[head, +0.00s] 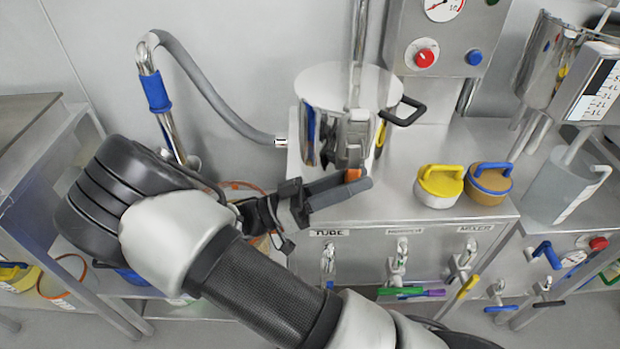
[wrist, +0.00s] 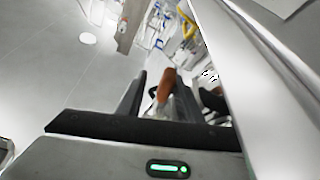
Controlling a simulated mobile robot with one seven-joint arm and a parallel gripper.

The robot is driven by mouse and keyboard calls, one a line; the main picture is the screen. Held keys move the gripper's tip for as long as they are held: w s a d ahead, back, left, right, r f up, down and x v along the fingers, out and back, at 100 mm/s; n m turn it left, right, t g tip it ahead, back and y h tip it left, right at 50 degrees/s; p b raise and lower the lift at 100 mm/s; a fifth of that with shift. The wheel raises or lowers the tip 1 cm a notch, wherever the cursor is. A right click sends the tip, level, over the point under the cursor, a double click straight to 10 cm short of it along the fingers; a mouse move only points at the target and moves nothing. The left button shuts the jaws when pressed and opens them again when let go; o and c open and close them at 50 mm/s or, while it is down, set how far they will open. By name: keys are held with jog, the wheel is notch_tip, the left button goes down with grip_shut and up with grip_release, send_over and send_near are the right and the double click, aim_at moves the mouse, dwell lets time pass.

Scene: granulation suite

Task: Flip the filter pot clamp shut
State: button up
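The filter pot (head: 325,90) is a shiny steel vessel with a flat lid on the steel bench, in the head view. Its clamp is on the front side, with an orange-tipped lever (head: 353,175) low at the pot's front. My gripper (head: 345,184) reaches in from the left at the lever tip. In the wrist view my gripper (wrist: 158,98) has its two dark fingers apart, with the orange lever tip (wrist: 167,78) between them. A gap shows beside the lever, so the fingers do not look closed on it. The clamp's latch is partly hidden; I cannot tell its exact position.
A yellow-lidded jar (head: 439,184) and an orange jar with a blue handle (head: 488,182) stand right of the pot. A black handle (head: 403,112) sticks out from the pot's right. A grey hose (head: 210,90) curves behind. Valves line the bench front.

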jog(key=a, duration=0.3)
jog(key=s+a+p, duration=0.1)
jog(key=a, duration=0.7)
jog(key=shift+s+a, duration=0.15)
jog(key=shift+s, duration=0.2)
